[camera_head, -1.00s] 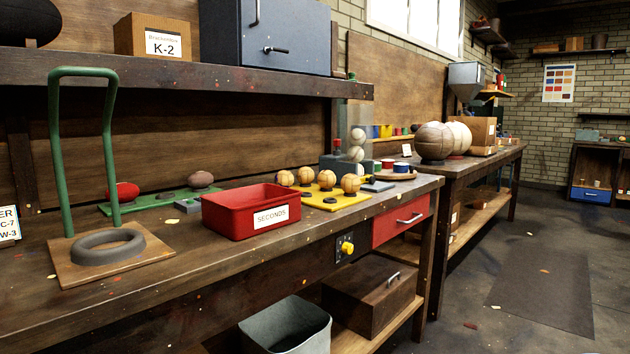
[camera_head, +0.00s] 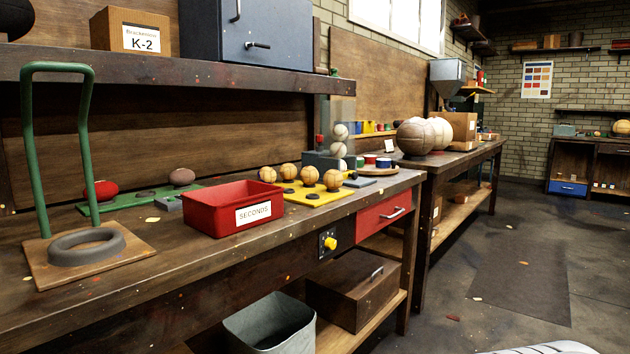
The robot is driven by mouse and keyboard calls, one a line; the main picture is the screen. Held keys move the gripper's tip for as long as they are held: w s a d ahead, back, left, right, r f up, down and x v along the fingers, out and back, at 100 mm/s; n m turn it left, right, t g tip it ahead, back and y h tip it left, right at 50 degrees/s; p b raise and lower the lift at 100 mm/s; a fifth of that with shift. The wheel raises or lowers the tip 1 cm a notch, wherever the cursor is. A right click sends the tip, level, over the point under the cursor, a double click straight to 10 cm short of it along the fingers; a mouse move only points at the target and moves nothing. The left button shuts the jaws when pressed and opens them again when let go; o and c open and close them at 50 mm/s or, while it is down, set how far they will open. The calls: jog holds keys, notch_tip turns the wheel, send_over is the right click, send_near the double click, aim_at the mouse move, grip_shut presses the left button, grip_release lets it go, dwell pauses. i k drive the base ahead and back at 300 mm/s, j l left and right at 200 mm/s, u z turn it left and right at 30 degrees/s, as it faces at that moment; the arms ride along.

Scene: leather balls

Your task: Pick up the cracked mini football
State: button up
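Two small oval balls, one red (camera_head: 100,191) and one brown (camera_head: 181,177), rest on a green board (camera_head: 138,200) at the left of the near bench. No crack can be made out on any of these balls at this size, so I cannot tell which is the cracked one. My gripper is not in view.
A red bin (camera_head: 205,218) labelled SECONDS stands near the bench's front edge. A green hoop frame (camera_head: 28,150) on a wooden base stands at left. A shelf (camera_head: 180,70) overhangs the bench's back. A grey bin (camera_head: 245,330) is below. Floor at right is largely clear.

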aim_at(289, 172)
jog(key=i+l+u, duration=0.3)
jog(key=l+u, duration=0.25)
jog(key=i+l+u, duration=0.15)
jog(key=l+u, duration=0.15)
jog(key=l, duration=0.25)
